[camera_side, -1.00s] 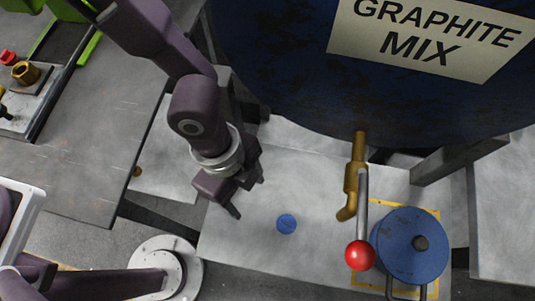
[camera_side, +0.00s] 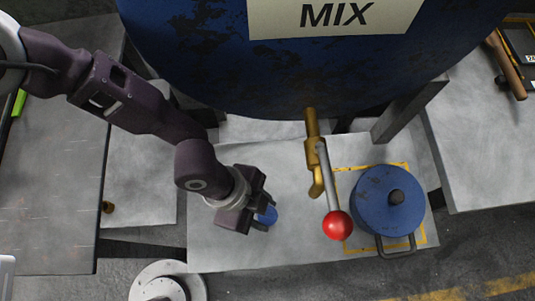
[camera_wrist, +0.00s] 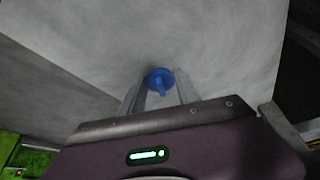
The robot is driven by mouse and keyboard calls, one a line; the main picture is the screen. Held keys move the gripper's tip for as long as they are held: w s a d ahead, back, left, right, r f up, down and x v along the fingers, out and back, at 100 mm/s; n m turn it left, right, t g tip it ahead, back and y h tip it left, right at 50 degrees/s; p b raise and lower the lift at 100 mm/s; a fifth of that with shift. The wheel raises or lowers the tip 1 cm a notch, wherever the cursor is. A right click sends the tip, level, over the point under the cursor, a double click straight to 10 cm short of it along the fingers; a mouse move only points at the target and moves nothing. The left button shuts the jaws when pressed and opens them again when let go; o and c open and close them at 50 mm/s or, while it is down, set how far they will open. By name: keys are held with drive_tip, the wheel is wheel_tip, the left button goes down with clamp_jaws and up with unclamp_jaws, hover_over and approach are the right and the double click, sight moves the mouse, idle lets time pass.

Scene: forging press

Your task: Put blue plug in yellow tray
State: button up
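The blue plug (camera_side: 268,215), a small disc with a stem, sits on the grey metal table beside the fingers of my gripper (camera_side: 260,217), which partly hide it. In the wrist view the plug (camera_wrist: 160,76) has its stem facing me and lies between and slightly beyond the fingertips of my gripper (camera_wrist: 159,92). The two fingers are apart, with a gap on each side of the plug. I cannot tell how far above the table they are. I see no yellow tray in these views.
A blue lidded pot (camera_side: 388,200) stands on a yellow-outlined square at the right. A brass tap (camera_side: 313,150) with a red-knobbed lever (camera_side: 337,224) hangs from the large blue drum (camera_side: 300,75). Bare table lies left and in front of the plug.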

sight(270, 215)
clamp_jaws()
drive_tip(key=shift+r, duration=0.3)
wheel_tip(270, 215, up, 3)
drive_tip(key=shift+r, duration=0.1)
drive_tip(key=a, duration=1.8)
